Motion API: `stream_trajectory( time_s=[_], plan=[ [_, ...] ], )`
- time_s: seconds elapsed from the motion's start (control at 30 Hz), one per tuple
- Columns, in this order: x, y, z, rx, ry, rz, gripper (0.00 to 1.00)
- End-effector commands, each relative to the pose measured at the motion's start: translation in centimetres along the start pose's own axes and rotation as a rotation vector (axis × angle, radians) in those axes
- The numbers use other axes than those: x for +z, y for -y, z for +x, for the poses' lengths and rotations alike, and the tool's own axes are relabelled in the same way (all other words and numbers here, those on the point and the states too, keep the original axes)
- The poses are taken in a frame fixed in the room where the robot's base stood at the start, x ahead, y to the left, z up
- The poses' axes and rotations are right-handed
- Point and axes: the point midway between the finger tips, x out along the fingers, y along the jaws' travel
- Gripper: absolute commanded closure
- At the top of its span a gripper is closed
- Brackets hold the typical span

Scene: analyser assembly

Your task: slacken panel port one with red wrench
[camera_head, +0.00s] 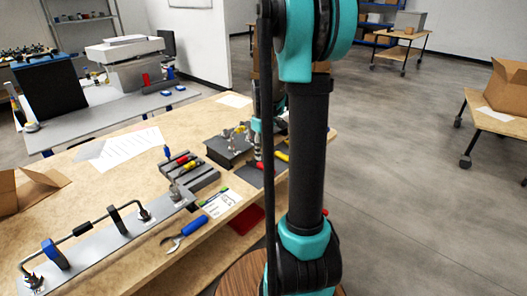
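A grey panel plate (70,272) lies on the wooden bench at lower left, with a bent black pipe, a blue clamp (54,254) and fittings at its ends. A dark block (222,152) with several metal fittings stands farther back; I cannot tell which fitting is port one. Part of my gripper end (257,140) shows beside that block, mostly hidden behind my arm; its fingers cannot be made out. A small red piece (258,166) shows just below it, possibly the red wrench. A red-handled tool (182,159) lies in the grey tool tray (203,178).
A blue-handled wrench (186,232) lies near the bench's front edge, beside a printed card (218,202). An open cardboard box (30,190) is at the left and a paper sheet (125,148) behind. A red bin (246,219) sits below the bench top.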

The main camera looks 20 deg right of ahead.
Motion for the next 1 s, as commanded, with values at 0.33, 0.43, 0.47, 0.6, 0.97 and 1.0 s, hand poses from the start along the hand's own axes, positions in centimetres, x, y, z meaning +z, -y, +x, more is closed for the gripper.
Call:
stream_trajectory(
  time_s=[0.33, 0.43, 0.47, 0.6, 0.97, 1.0],
  plan=[
    [-0.1, -0.1, 2.4, -0.001, 0.002, -0.003, 0.59],
    [-0.1, -0.1, 3.5, -0.001, 0.002, -0.003, 0.59],
    [-0.1, -0.1, 3.8, -0.001, 0.002, -0.003, 0.59],
    [-0.1, -0.1, 5.1, -0.001, 0.002, -0.003, 0.59],
    [0.0, -0.1, 6.5, -0.001, 0.001, -0.002, 0.59],
    [0.0, -0.1, 6.5, -0.001, 0.001, -0.002, 0.59]
  ],
)
